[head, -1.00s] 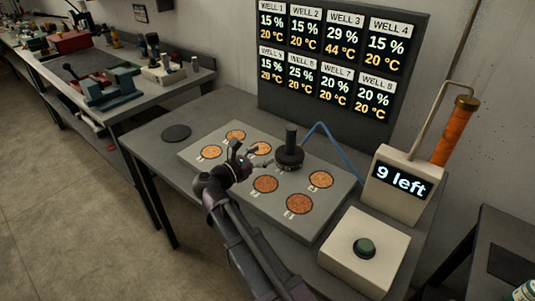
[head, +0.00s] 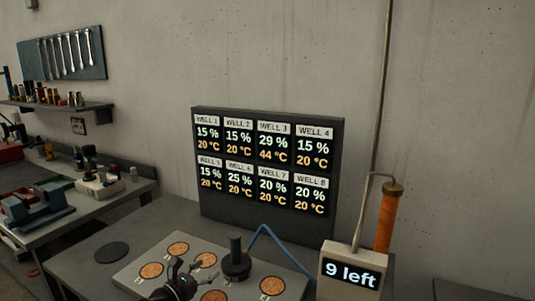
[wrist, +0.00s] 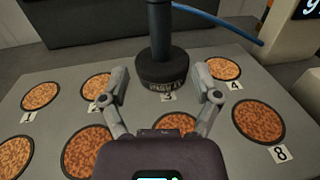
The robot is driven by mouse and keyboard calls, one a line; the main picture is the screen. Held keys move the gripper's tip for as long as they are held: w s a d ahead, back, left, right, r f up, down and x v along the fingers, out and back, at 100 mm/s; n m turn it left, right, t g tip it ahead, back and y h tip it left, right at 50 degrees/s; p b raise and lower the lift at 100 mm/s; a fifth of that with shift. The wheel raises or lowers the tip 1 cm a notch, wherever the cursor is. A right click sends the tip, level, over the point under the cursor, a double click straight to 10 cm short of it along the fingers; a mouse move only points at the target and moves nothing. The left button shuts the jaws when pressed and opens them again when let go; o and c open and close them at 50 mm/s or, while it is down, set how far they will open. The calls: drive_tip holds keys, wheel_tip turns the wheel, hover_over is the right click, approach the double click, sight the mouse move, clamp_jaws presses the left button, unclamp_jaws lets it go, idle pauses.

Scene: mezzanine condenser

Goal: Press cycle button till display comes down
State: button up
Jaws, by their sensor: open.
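The wall board (head: 268,170) shows eight well readouts; WELL 3 reads 29 % and 44 °C, the rest 20 °C. A pale box (head: 338,290) carries a small display (head: 350,275) reading "9 left". The green cycle button on its pale box is out of both current views. A black upright-handled tool (head: 236,264) stands at well 3 on the plate. My gripper (head: 187,270) is open and empty in front of this tool. In the wrist view its fingers (wrist: 160,84) appear on either side of the tool's round base (wrist: 162,68); contact cannot be told.
The grey plate (head: 130,275) holds several numbered round wells. A blue cable (head: 285,247) loops from near the tool toward the display box. A black disc (head: 111,251) lies left of the plate. An orange cylinder (head: 386,222) hangs beside the display box.

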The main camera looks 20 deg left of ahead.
clamp_jaws()
idle(1.4)
